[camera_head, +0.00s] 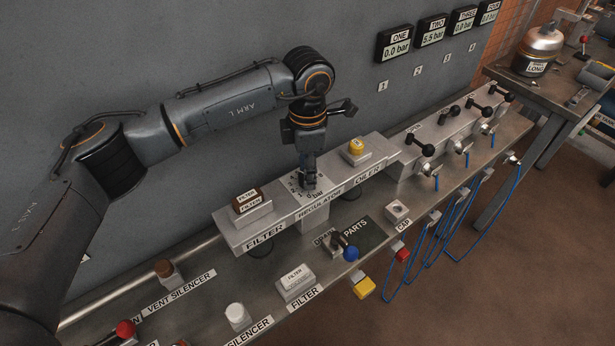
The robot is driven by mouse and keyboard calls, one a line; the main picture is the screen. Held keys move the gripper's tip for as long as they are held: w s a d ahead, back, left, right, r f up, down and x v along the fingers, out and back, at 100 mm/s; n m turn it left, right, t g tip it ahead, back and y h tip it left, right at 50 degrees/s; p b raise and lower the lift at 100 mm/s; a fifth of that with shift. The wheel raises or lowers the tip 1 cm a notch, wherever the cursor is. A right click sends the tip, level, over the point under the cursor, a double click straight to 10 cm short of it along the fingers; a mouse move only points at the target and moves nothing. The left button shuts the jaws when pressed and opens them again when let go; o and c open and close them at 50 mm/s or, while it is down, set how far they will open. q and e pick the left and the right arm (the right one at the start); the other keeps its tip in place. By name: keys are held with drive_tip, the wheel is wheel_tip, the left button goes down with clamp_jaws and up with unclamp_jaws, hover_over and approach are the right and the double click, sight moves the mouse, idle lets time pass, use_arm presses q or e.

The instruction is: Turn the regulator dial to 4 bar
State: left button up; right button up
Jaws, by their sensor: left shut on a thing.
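The regulator is the middle section of the long grey unit, marked by its REGULATOR label (320,205). Scale marks (295,184) show on its top face, partly covered. My left gripper (309,184) points straight down over this section and is shut on the regulator dial, which it mostly hides. I cannot read the dial's setting. Of the wall displays, ONE (396,44) reads 0.0 bar, TWO (431,31) reads 5.5 bar and THREE (463,19) reads 0.0 bar. My right gripper is not in view.
A FILTER block (250,206) stands left of the dial, and a yellow-capped oiler (356,148) stands to its right. Black-knobbed valve levers (425,150) line the right, with blue hoses (430,245) hanging below. Loose parts, including a white silencer (236,315), sit on the front ledge.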

use_arm(q)
drive_tip(key=shift+n+b, duration=0.65)
drive_tip(key=shift+n, duration=0.35)
drive_tip(key=o, duration=1.1)
drive_tip(key=shift+o, duration=0.2)
wheel_tip(320, 180, up, 12)
